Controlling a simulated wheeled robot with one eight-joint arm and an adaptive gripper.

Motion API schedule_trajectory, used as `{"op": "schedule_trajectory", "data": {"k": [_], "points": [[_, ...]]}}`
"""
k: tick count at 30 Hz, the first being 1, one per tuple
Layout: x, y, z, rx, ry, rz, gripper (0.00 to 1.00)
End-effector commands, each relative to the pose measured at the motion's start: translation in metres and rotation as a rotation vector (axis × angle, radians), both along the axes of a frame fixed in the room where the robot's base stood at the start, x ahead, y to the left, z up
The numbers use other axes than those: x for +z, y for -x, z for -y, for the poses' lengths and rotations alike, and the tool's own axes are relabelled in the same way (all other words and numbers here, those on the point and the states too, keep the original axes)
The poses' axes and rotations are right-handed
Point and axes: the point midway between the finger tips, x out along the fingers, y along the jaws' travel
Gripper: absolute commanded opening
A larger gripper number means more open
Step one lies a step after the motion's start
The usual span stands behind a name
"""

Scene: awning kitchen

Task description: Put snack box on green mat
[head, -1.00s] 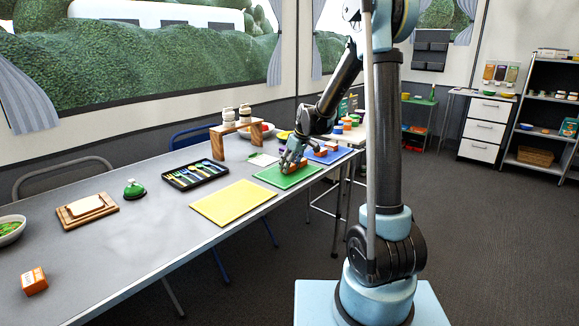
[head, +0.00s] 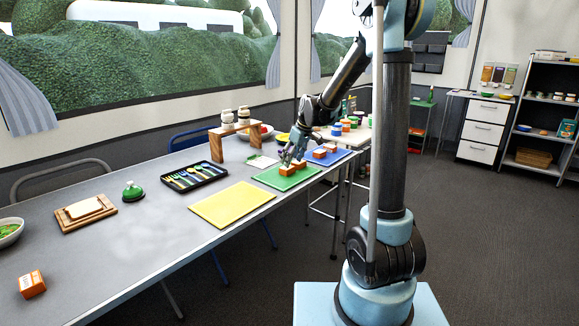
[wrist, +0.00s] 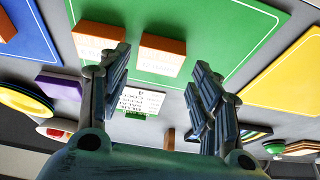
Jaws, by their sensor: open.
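Two orange-and-white snack boxes, one on the left (head: 285,170) and one on the right (head: 299,166), rest side by side on the green mat (head: 269,179). In the wrist view the left box (wrist: 97,40) and right box (wrist: 161,55) both lie flat on the green mat (wrist: 215,35). My gripper (head: 290,157) is just above them, open and empty; in the wrist view its fingers (wrist: 161,66) are spread apart. Another orange snack box (head: 32,284) stands alone at the table's near left.
A blue mat (head: 341,156) with orange boxes lies beyond the green one. A yellow mat (head: 232,204) lies nearer. A black cutlery tray (head: 194,178), green bell (head: 133,191) and wooden boards (head: 86,213) are to the left. The near left tabletop is mostly clear.

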Motion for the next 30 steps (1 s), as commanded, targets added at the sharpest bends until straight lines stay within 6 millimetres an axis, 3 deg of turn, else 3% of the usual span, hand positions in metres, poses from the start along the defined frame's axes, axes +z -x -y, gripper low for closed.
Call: {"op": "schedule_trajectory", "data": {"k": [10,20,23,30], "points": [[0.049,0.013,0.015,0.001,0.0,0.0,0.58],[0.069,0.022,0.025,-0.008,0.002,-0.003,0.58],[0.072,0.037,0.035,-0.038,0.005,-0.011,0.58],[0.077,0.101,0.08,-0.175,0.022,-0.048,0.58]]}}
